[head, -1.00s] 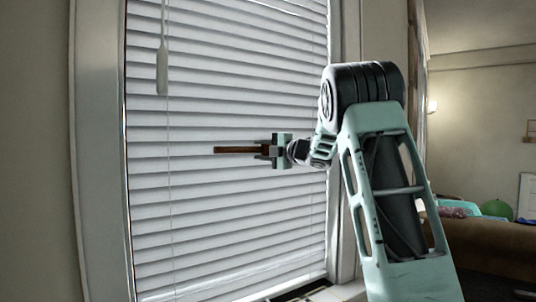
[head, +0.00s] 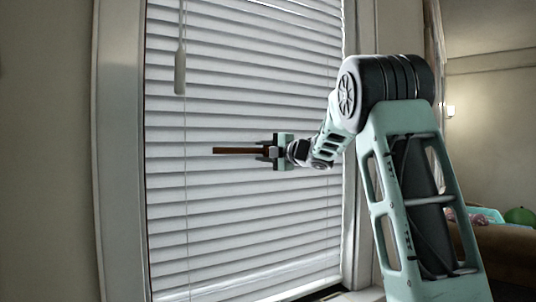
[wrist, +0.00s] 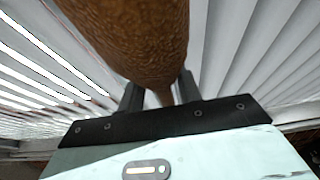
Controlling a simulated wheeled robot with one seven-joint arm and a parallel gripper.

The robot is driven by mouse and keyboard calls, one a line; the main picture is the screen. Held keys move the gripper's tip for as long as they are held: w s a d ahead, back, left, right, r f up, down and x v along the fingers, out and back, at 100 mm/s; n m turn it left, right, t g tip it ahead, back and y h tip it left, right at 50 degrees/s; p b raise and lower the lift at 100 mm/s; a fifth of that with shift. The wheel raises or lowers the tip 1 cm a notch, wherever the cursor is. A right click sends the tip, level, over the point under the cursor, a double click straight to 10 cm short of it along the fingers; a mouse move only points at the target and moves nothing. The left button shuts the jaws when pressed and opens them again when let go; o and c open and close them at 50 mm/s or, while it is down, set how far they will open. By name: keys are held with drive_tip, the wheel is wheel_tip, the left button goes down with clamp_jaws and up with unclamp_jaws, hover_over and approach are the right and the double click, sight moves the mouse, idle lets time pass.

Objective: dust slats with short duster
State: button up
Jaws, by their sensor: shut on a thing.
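White horizontal slats (head: 240,215) of a window blind fill the middle of the head view and both sides of the wrist view (wrist: 250,45). My gripper (head: 265,151) is shut on the short duster (head: 234,150), a brown stick-like thing that points left in front of the slats. In the wrist view the duster (wrist: 130,30) is large, brown and mottled, with a narrow end between the fingers of my gripper (wrist: 160,92). Whether the duster touches the slats cannot be told.
A white wand (head: 180,72) hangs on a cord at the upper left of the blind. The window frame (head: 120,160) stands at left.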

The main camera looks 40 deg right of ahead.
sight(234, 152)
drive_tip(key=shift+w+a+b, duration=0.25)
drive_tip(key=shift+a+b, duration=0.1)
drive_tip(key=shift+a, duration=0.7)
drive_tip(key=shift+w+a+b, duration=0.2)
drive_tip(key=shift+a+b, duration=0.15)
drive_tip(key=shift+a, duration=0.65)
drive_tip(key=shift+w+a+b, duration=0.25)
drive_tip(key=shift+a+b, duration=0.1)
drive_tip(key=shift+a, duration=0.7)
drive_tip(key=shift+w+a+b, duration=0.25)
drive_tip(key=shift+w+a, duration=0.05)
drive_tip(key=shift+a, duration=0.55)
drive_tip(key=shift+w+a+b, duration=0.25)
drive_tip(key=shift+a, duration=0.55)
drive_tip(key=shift+s+a+b, duration=0.25)
drive_tip(key=shift+s, duration=0.7)
drive_tip(key=shift+s+a+b, duration=0.25)
drive_tip(key=shift+s, duration=0.75)
drive_tip(key=shift+s+a+b, duration=0.25)
drive_tip(key=shift+s, duration=0.7)
drive_tip(key=shift+s+a, duration=0.2)
drive_tip(key=shift+s, duration=0.55)
drive_tip(key=shift+s+a, duration=0.2)
drive_tip(key=shift+s, duration=0.5)
